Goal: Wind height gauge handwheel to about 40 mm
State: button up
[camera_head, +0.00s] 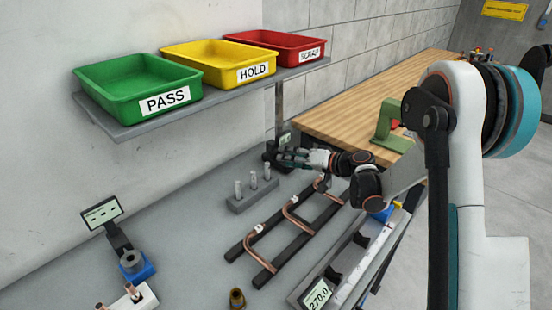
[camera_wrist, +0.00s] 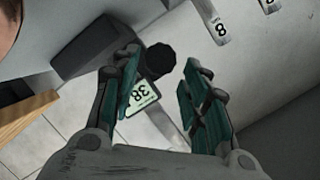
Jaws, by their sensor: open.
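The height gauge (camera_head: 279,108) stands at the back of the bench, a thin grey upright post under the shelf. Its small display (camera_head: 285,138) is too small to read in the head view. In the wrist view the display (camera_wrist: 142,100) appears rotated and seems to read 38; smaller marks on it are unclear. The dark round handwheel (camera_wrist: 160,60) lies between the fingertips of my gripper (camera_wrist: 160,66). The fingers are spread with a gap on the wheel's right side; I cannot tell whether the left finger touches it. My gripper (camera_head: 283,158) partly hides the gauge's lower part in the head view.
A block with upright pins (camera_head: 252,194) and a copper tube rack (camera_head: 290,236) lie close in front of my gripper. The shelf (camera_head: 230,92) with green, yellow and red trays hangs above. A wooden bench (camera_head: 350,105) with a green tool is behind.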

aim_at(275, 156)
jog(key=b+x, duration=0.1)
jog(key=x, duration=0.5)
jog(key=shift+w+a, duration=0.2)
jog(key=shift+a, duration=0.1)
jog(key=c, duration=0.8)
jog(key=shift+m+b, duration=0.45)
jog(key=shift+m, duration=0.15)
